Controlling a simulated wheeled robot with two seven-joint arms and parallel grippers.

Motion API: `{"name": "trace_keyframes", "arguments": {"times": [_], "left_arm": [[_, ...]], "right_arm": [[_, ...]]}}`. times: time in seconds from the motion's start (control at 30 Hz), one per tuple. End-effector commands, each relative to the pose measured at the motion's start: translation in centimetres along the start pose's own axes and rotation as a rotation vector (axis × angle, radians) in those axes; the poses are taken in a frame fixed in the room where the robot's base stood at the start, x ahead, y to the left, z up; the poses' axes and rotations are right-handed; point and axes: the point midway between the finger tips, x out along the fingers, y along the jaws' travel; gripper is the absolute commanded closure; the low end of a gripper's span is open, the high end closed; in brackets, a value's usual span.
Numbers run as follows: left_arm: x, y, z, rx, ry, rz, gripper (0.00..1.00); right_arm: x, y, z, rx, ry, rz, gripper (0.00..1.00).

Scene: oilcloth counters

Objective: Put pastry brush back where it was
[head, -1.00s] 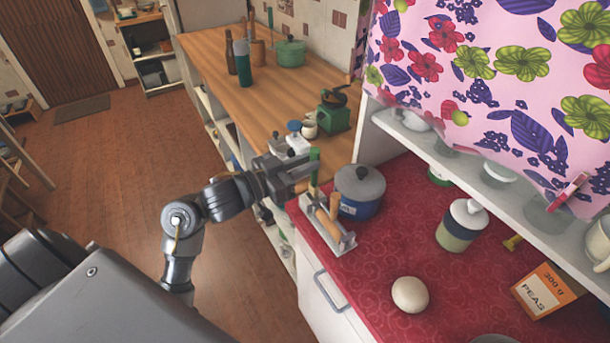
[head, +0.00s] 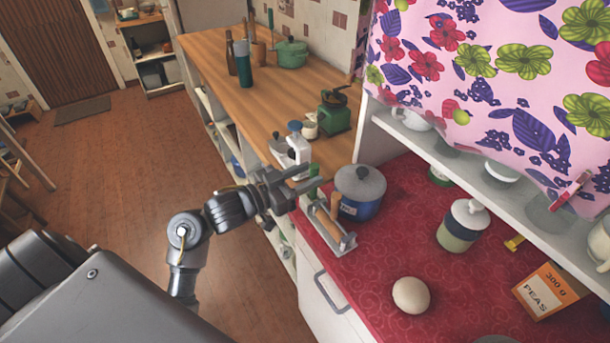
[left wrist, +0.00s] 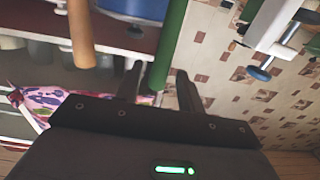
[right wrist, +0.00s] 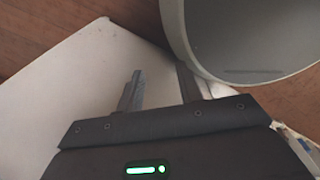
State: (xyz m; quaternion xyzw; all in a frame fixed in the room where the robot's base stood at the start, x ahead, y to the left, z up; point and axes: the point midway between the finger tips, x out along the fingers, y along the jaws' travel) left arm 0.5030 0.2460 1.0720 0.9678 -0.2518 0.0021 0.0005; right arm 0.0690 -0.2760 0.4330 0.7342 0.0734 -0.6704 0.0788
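A rack (head: 345,243) with wooden handles (head: 325,222) stands at the left edge of the red counter. A green handle (head: 314,171) rises at its far end; I cannot tell which handle belongs to the pastry brush, as no bristles show. My left gripper (head: 299,183) is at the green handle, its fingers apart. In the left wrist view the green handle (left wrist: 170,45) reaches down to between the spread fingertips (left wrist: 160,80), and a wooden handle (left wrist: 80,35) is off to the left. My right gripper (right wrist: 160,80) shows only in its wrist view, open and empty.
A blue pot (head: 360,193) with a grey lid stands close beside the rack. An egg (head: 411,295), a lidded jar (head: 462,225) and a peas box (head: 545,291) are further right. A white appliance (head: 297,148) stands behind the gripper on the wooden counter.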

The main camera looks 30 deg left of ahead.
Motion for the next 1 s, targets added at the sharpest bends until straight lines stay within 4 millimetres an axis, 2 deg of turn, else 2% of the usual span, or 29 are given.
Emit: {"name": "trace_keyframes", "arguments": {"times": [0.27, 0.37, 0.7, 0.83, 1.0], "left_arm": [[-0.3, -0.1, -0.5, 0.002, 0.001, -0.002, 0.61], [-1.9, -0.1, -0.2, 0.004, -0.002, -0.002, 0.61], [-9.0, 0.0, -0.2, 0.002, -0.004, -0.001, 0.61], [-10.8, 0.0, -0.2, 0.0, -0.003, -0.002, 0.61], [-11.9, 0.0, -0.4, 0.001, -0.001, -0.001, 0.61]], "right_arm": [[-0.2, 0.0, -0.1, 0.0, 0.001, 0.0, 0.64], [0.2, -0.1, -0.1, 0.0, 0.002, -0.001, 0.64], [1.5, -0.2, 0.0, 0.001, 0.003, -0.002, 0.64], [1.7, -0.3, 0.0, 0.001, 0.003, -0.003, 0.64], [1.9, -0.3, 0.0, 0.001, 0.003, -0.003, 0.64]]}}
